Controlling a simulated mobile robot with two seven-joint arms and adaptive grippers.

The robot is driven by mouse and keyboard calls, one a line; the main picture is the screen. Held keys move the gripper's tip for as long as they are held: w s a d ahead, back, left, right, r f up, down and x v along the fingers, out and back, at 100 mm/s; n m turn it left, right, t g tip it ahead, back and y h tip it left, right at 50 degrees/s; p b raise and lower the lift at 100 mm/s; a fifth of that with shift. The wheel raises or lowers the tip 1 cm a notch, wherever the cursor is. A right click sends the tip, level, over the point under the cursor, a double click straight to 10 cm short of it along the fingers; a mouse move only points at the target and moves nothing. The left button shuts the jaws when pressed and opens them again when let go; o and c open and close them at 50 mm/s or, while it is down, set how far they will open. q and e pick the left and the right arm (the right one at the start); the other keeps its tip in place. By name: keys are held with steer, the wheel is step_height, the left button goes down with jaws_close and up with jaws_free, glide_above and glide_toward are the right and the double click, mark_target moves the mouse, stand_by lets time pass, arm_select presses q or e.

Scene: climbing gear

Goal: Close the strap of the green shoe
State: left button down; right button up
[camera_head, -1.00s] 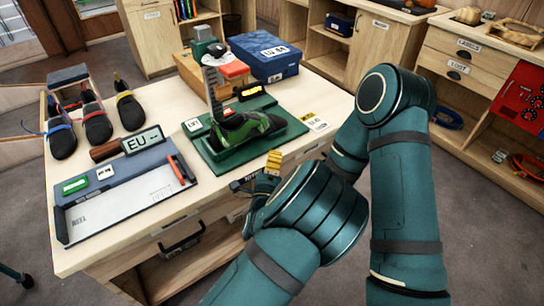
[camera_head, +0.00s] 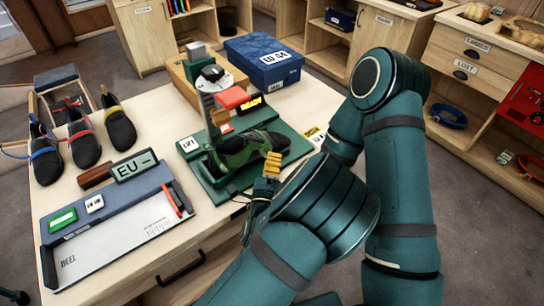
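The green shoe (camera_head: 236,155), green with black parts, rests on a dark green fitting stand (camera_head: 205,178) on the bench. A grey upright post stands at its left end. The position of its strap is too small and partly covered to tell. My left gripper (camera_head: 268,172), dark with yellow ribbed fingertip pads, is at the near side of the shoe and overlaps it in the picture. I cannot tell whether it touches the shoe or how far its fingers are apart. My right gripper is not in view.
Behind the stand are a red block (camera_head: 232,97), a lit display (camera_head: 251,105) and a blue shoebox (camera_head: 264,60). Several dark shoes (camera_head: 82,140) stand at the left. A measuring tray (camera_head: 118,238) lies at the front left. Clear wood remains between tray and stand.

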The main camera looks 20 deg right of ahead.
arm_select(q)
steer(key=shift+r, duration=0.1)
stand_by(0.4)
steer(key=shift+r+n+p, duration=0.2)
steer(key=shift+n+p, duration=0.1)
steer(key=shift+p, duration=0.05)
